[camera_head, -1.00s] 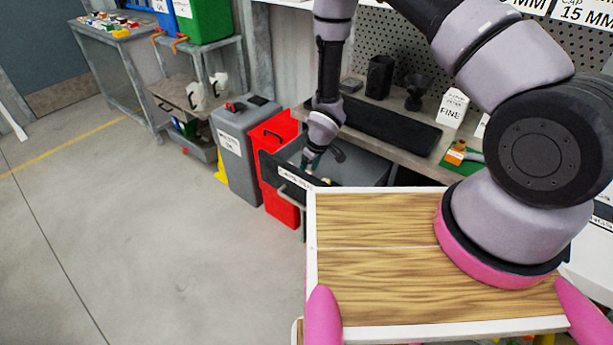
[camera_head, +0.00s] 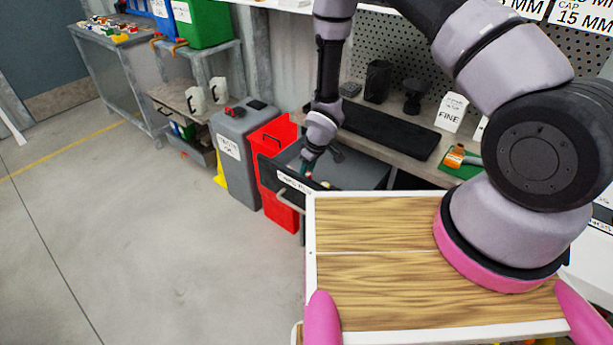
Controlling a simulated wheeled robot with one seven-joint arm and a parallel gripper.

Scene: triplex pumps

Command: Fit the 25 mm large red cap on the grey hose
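My gripper (camera_head: 306,166) points down into the open dark drawer (camera_head: 283,187), near its front left corner. The drawer has a white label on its front, too small to read fully. Tiny coloured bits (camera_head: 325,184) show inside the drawer by the gripper tip. I cannot tell whether one of them is the large red cap. The fingers are too small and dark to show whether they are open or hold anything. I cannot make out the grey hose in this view.
A red bin (camera_head: 277,150) and a grey labelled bin (camera_head: 238,160) stand left of the drawer. A workbench (camera_head: 425,168) with a black mat (camera_head: 390,130) lies behind. My wooden-topped base is in front. The floor at left is clear.

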